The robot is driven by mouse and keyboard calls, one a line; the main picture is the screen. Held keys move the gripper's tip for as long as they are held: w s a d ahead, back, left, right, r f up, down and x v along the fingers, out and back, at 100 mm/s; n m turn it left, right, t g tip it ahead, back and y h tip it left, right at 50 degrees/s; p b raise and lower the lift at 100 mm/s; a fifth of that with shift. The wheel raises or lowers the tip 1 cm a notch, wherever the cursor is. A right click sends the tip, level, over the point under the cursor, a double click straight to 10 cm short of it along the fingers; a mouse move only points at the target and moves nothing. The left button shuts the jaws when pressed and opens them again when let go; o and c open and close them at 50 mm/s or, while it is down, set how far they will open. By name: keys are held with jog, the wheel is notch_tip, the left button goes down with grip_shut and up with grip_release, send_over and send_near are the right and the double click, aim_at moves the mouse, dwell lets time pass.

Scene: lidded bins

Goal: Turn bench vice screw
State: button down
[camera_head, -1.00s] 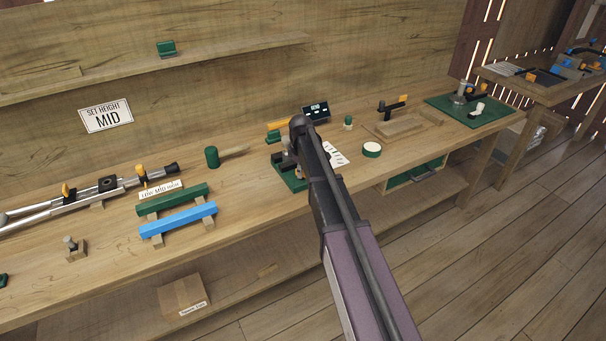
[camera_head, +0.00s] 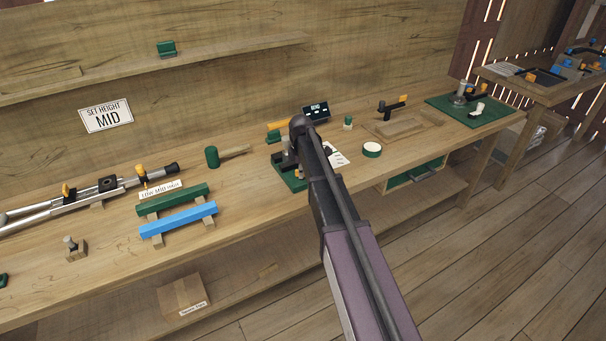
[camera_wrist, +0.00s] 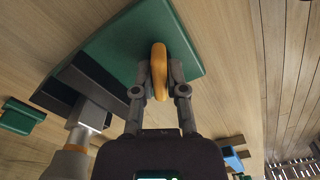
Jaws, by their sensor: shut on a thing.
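In the wrist view, a yellow-orange handle (camera_wrist: 159,72), seen as a narrow upright shape, stands between the two fingers of my gripper (camera_wrist: 160,66). The gripper is shut on it. Below the handle is the vice's green base plate (camera_wrist: 130,45). A dark block with a grey cylindrical part, apparently the vice body (camera_wrist: 85,90), is to the left. My fingers and the handle are largely hidden there.
A white-topped green disc (camera_head: 372,149) and a small green cylinder (camera_head: 348,122) are to the right. A green mallet (camera_head: 212,157) and green and blue bars (camera_head: 178,219) lie left. The bench front edge is clear.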

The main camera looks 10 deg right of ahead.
jog(key=shift+d+n, duration=0.1)
jog(key=shift+n, duration=0.2)
jog(key=shift+s+n, duration=0.1)
jog(key=shift+n, duration=1.6)
jog(key=c, duration=0.8)
grip_release()
jog(key=shift+o, duration=0.2)
jog(key=shift+r+p, duration=2.55)
